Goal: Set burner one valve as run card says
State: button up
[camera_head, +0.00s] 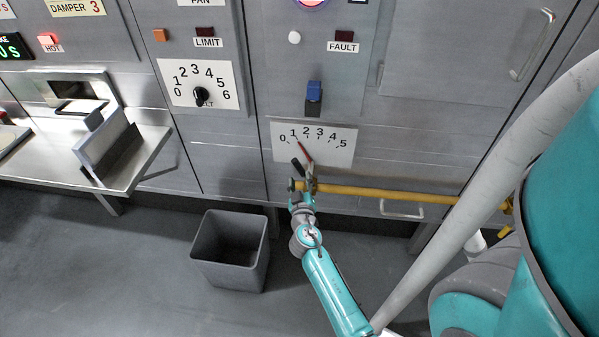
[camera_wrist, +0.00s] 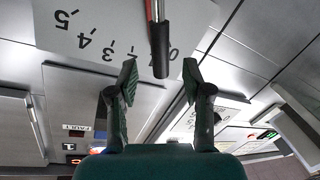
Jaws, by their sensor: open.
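A white scale plate (camera_head: 341,155) marked 0 to 5 is on the grey panel, above a yellow pipe (camera_head: 390,194). A red pointer (camera_head: 304,150) lies over it, its upper end near the 1. A black handle (camera_head: 297,164) is beside it at the lower left. In the wrist view the plate (camera_wrist: 95,25) shows upside down, and the black handle (camera_wrist: 160,50) hangs ahead of the gap between my fingers. My gripper (camera_wrist: 160,80) is open and empty, apart from the handle; in the head view it is small and partly merged with the valve. No readable run card shows.
A 0-to-6 dial (camera_head: 202,95) is up left of the plate. A blue switch (camera_head: 314,91) is above it. A grey bin (camera_head: 231,250) stands on the floor left of my arm. A metal shelf (camera_head: 135,158) juts out at left. A door handle (camera_head: 401,209) is below the pipe.

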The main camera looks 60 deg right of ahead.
jog(key=shift+v, duration=2.75)
jog(key=shift+f, duration=0.1)
jog(key=s+a+f+n+t+y, duration=0.2)
jog(key=s+a+y, duration=0.25)
jog(key=a, duration=0.65)
jog(key=s+a+f+n+t+y, duration=0.2)
jog(key=s+a+y, duration=0.3)
jog(key=a, duration=0.6)
jog(key=s+a+r+n+y, duration=0.1)
jog(key=s+a+r+y, duration=0.1)
jog(key=s+a+r, duration=0.4)
jog(key=s+a+r+n+t+y, duration=0.1)
jog(key=s+a+r+y, duration=0.2)
jog(key=s+a+r, duration=0.3)
jog(key=v, duration=0.5)
